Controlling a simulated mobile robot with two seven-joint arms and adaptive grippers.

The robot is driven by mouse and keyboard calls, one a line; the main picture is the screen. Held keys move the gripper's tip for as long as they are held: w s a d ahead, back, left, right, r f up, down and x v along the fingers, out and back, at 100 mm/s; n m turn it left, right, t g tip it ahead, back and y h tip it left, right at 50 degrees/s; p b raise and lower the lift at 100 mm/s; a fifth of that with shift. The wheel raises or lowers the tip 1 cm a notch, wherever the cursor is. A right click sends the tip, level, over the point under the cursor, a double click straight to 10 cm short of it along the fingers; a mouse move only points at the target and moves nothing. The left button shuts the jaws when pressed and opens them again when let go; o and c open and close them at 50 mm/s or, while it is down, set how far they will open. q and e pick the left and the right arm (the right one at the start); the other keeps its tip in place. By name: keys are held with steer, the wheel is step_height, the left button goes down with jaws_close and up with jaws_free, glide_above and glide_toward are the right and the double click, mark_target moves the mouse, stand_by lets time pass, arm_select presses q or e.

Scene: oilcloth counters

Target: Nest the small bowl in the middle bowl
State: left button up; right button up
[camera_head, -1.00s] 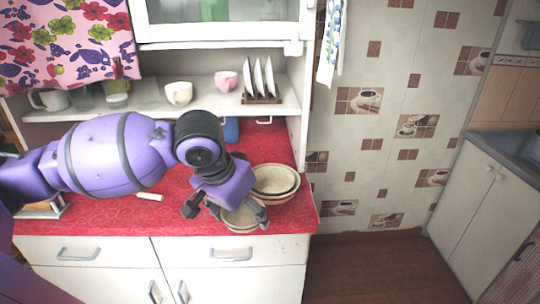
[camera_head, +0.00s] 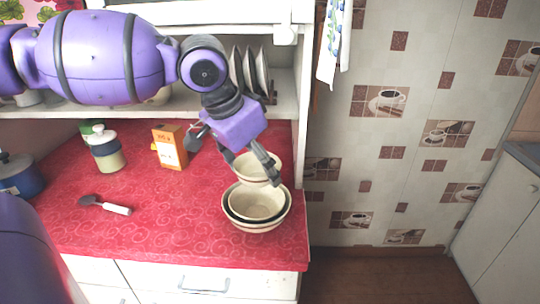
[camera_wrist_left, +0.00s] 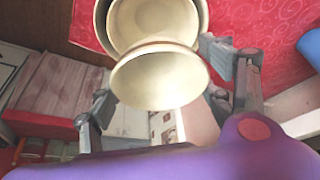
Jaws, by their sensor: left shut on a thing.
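The small cream bowl (camera_head: 254,172) is held in my left gripper (camera_head: 256,164), whose fingers close on its sides. It hangs tilted over the far side of the stacked bowls. The middle bowl (camera_head: 258,206) sits inside the large bowl (camera_head: 256,227) near the counter's right front edge. In the left wrist view the small bowl (camera_wrist_left: 160,80) is between the fingers of my gripper (camera_wrist_left: 158,72) and overlaps the middle bowl (camera_wrist_left: 150,18); the large bowl's rim (camera_wrist_left: 102,25) shows around it. Whether the small bowl touches the stack is unclear. My right gripper is out of view.
A plate rack (camera_head: 255,98) is on the shelf behind my arm. The counter's front middle is clear.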

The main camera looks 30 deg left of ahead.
arm_select(q)
steer(key=shift+w, duration=0.1)
steer(key=shift+s+r, duration=0.15)
steer(key=shift+s, duration=0.35)
steer(key=shift+w+f, duration=0.15)
steer(key=shift+f, duration=1)
steer(key=shift+f+b, duration=0.6)
steer(key=shift+f, duration=0.45)
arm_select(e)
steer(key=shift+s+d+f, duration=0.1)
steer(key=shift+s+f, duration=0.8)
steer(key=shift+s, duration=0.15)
arm_select(q)
steer(key=shift+f, duration=0.8)
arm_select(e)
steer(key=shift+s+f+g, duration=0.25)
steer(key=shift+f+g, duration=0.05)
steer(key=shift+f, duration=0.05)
arm_select(q)
steer(key=o, duration=1.3)
steer(key=shift+o, duration=0.2)
